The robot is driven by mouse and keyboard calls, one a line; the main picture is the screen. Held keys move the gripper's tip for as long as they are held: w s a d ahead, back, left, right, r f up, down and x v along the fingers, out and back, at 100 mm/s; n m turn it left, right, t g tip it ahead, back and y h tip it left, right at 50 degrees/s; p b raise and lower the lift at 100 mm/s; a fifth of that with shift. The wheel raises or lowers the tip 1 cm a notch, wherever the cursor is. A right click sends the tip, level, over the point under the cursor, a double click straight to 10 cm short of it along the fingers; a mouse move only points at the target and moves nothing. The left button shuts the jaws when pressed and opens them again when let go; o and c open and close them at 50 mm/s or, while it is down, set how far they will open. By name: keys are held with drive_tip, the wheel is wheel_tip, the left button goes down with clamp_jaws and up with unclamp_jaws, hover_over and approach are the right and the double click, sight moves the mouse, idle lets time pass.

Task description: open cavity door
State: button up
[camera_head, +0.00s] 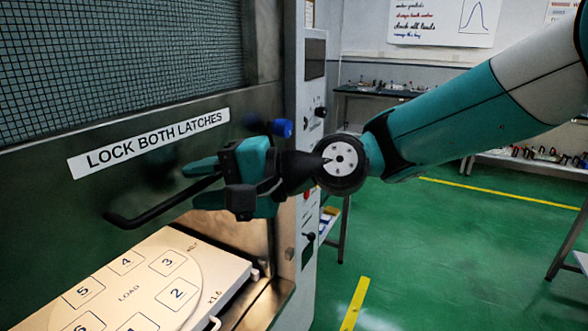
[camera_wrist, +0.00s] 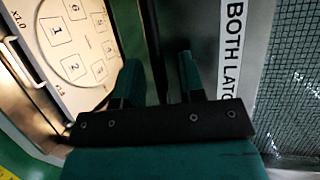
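The cavity door (camera_head: 125,115) is a dark metal panel with a mesh window and a "LOCK BOTH LATCHES" label; part of it also shows at the right of the wrist view (camera_wrist: 285,75). Its black bar handle (camera_head: 150,215) runs along the lower edge. An opening shows below the door. My gripper (camera_head: 197,183) is at the right part of the handle, with one teal finger above the bar and one below. In the wrist view the fingers (camera_wrist: 160,78) stand apart with a dark strip between them. Contact with the bar is not clear.
A pale load tray (camera_head: 145,285) with numbered squares lies in the opening below the door. A control panel (camera_head: 313,110) with knobs stands right of the door. Green floor (camera_head: 430,250) is open at the right. Benches (camera_head: 375,92) stand farther back.

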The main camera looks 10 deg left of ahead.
drive_tip(key=d+r+b, duration=0.1)
drive_tip(key=d+b, duration=0.1)
drive_tip(key=d, duration=0.6)
drive_tip(key=w+d+r+b, duration=0.1)
drive_tip(key=d+r+b, duration=0.1)
drive_tip(key=d, duration=0.7)
drive_tip(key=shift+w+b, duration=0.25)
drive_tip(key=shift+b, duration=0.1)
drive_tip(key=shift+a, duration=0.1)
